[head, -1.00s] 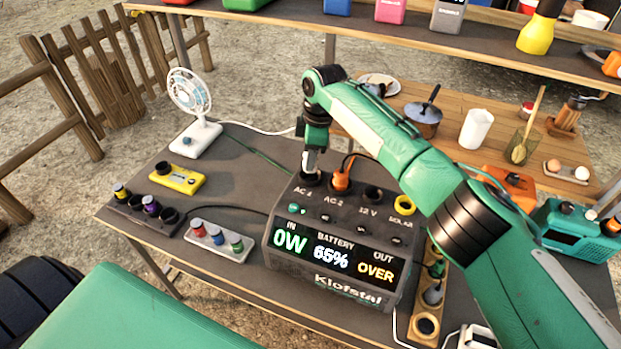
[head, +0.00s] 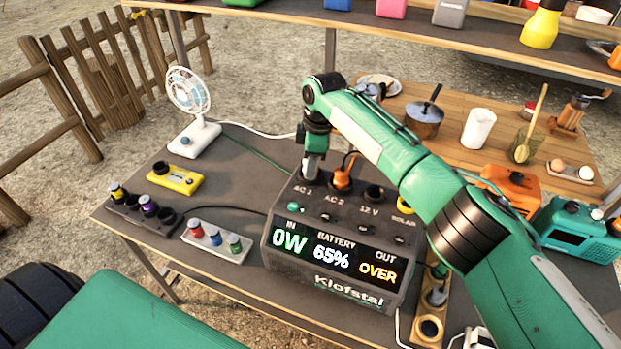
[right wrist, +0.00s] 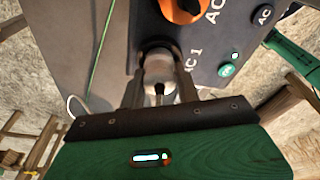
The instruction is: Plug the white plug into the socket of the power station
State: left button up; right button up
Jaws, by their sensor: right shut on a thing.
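The dark power station (head: 283,262) stands on the table, its display reading 0W in, 65% and OVER. My right gripper (head: 311,172) points down at its top, over the AC 1 socket. In the right wrist view my right gripper (right wrist: 159,88) is shut on the white plug (right wrist: 159,66), which is lined up with the dark round AC 1 socket (right wrist: 157,46). The plug's front end is at the socket mouth; how deep it sits I cannot tell. In the head view the fingers mostly hide the plug. My left gripper is not in view.
An orange plug (head: 342,180) sits in AC 2, close beside my right gripper. The 12 V socket (head: 373,194) is empty. A white fan (head: 190,105) with a white cord stands at the back left. A yellow box (head: 175,179) and small holders lie left of the station.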

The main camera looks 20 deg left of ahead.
jog(key=o, duration=1.1)
notch_tip(320, 180, up, 3)
jog(key=shift+w+d+f, duration=0.15)
jog(key=shift+f, duration=0.05)
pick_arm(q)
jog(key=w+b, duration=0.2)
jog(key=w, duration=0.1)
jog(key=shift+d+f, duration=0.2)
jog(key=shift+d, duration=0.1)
pick_arm(e)
jog(key=r, duration=0.3)
jog(key=d+r, duration=0.1)
jog(key=r, duration=0.7)
jog(key=shift+w+d, duration=0.25)
jog(key=shift+w, duration=0.05)
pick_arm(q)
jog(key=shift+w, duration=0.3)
